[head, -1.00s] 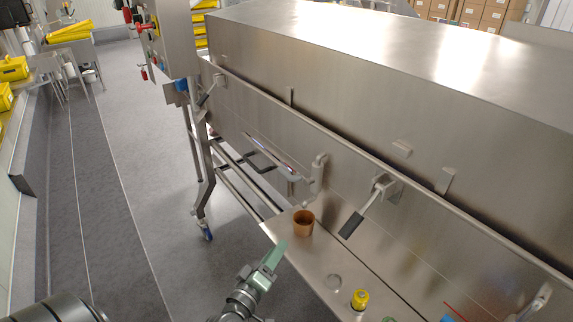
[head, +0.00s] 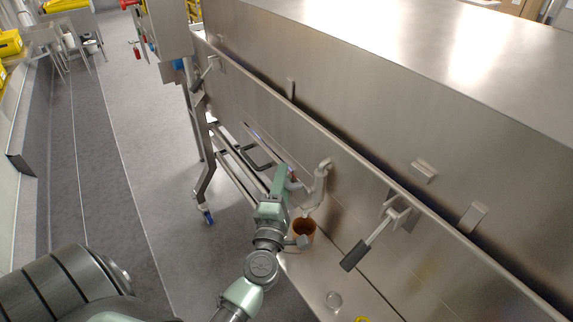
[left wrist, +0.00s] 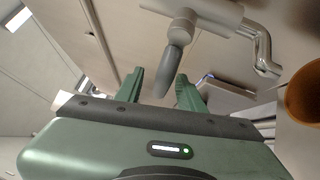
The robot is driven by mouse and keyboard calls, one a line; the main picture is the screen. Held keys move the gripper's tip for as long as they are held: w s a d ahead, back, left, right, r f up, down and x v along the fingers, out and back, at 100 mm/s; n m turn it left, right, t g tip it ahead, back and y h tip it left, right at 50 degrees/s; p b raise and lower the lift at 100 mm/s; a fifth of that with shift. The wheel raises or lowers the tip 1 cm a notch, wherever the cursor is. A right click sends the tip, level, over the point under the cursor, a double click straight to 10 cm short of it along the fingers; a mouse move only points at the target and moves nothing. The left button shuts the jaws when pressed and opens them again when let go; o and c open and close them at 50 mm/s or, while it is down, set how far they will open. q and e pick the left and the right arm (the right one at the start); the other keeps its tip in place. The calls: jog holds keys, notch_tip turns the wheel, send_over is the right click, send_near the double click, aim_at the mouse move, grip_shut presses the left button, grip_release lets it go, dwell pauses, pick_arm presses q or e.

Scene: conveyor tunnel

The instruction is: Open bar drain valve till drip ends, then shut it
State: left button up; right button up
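The drain valve (head: 319,185) is a pale metal pipe with a bent spout on the steel housing's side. In the left wrist view its grey lever (left wrist: 174,62) hangs from the valve body (left wrist: 188,18), its lower end between my finger lines. My left gripper (head: 283,178) is open beside the valve, fingers apart; I cannot tell whether either touches the lever. An orange-brown cup (head: 303,231) stands below the spout and also shows in the left wrist view (left wrist: 304,92). No drip can be made out. My right gripper is not in view.
A black-handled lever (head: 367,243) sticks out from the housing to the right. Frame rails run below the housing. The grey floor (head: 120,130) at left is clear.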

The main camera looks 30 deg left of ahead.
pick_arm(q)
jog(key=x, duration=0.3)
jog(key=shift+w+f, duration=0.1)
jog(key=shift+w, duration=0.15)
jog(key=c, duration=0.7)
grip_shut()
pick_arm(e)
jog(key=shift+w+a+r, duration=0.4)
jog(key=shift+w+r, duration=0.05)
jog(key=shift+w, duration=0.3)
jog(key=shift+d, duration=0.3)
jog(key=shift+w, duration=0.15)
